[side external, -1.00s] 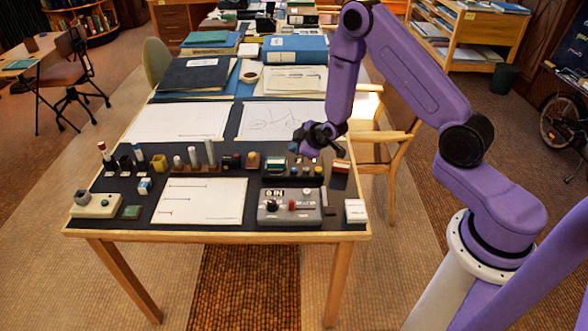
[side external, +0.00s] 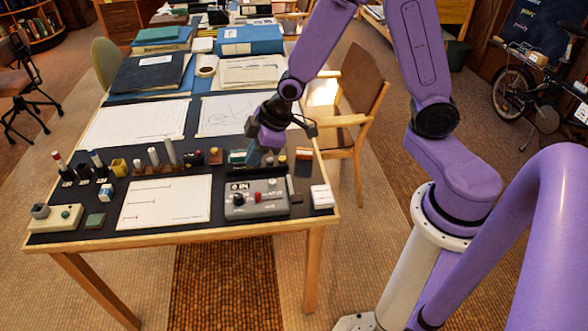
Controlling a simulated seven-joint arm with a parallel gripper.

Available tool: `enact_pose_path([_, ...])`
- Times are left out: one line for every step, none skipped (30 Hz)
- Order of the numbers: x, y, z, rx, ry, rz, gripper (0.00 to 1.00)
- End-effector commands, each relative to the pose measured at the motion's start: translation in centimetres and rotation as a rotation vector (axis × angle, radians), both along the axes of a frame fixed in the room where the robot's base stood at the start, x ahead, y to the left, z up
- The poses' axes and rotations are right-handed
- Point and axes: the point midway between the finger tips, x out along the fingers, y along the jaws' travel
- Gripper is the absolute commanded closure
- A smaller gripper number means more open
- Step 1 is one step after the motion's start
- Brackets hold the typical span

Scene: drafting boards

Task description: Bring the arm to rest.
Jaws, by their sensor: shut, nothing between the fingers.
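My gripper (side external: 262,153) is shut and empty. It hangs low over the right part of the table (side external: 152,242), pointing down and to the left. It is just behind the grey control box (side external: 257,199) and in front of part of the row of small items there. Whether its fingertips touch any of these items cannot be told.
A white block (side external: 321,196) stands at the table's right front corner. Several small items and a white sheet (side external: 165,203) lie left of the box. Books and a blue binder (side external: 251,40) are piled at the back. A wooden chair (side external: 362,90) stands right of the table.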

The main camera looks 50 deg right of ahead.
Motion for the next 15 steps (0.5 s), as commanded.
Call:
enact_pose_path([-1.8,0.7,1.1,0.001,0.025,0.024,1.0])
enact_pose_path([-3.0,0.9,1.6,-0.002,0.045,0.034,1.0])
enact_pose_path([-4.5,1.2,2.3,-0.007,0.071,0.049,1.0])
enact_pose_path([-5.7,1.4,2.8,-0.012,0.09,0.06,1.0])
enact_pose_path([-6.9,1.5,3.2,-0.018,0.109,0.071,1.0])
enact_pose_path([-8.5,1.5,3.8,-0.027,0.133,0.084,1.0])
enact_pose_path([-9.6,1.5,4.3,-0.035,0.151,0.094,1.0])
enact_pose_path([-10.8,1.4,4.8,-0.043,0.168,0.104,1.0])
enact_pose_path([-12.4,1.2,5.3,-0.056,0.192,0.116,1.0])
enact_pose_path([-13.6,1.0,5.8,-0.067,0.208,0.125,1.0])
enact_pose_path([-14.8,0.7,6.2,-0.078,0.224,0.134,1.0])
enact_pose_path([-16.3,0.3,6.7,-0.094,0.244,0.145,1.0])
enact_pose_path([-17.5,-0.1,7.1,-0.107,0.259,0.153,1.0])
enact_pose_path([-18.5,-0.5,7.4,-0.119,0.271,0.16,1.0])
enact_pose_path([-19.8,-1.0,7.9,-0.135,0.287,0.168,1.0])
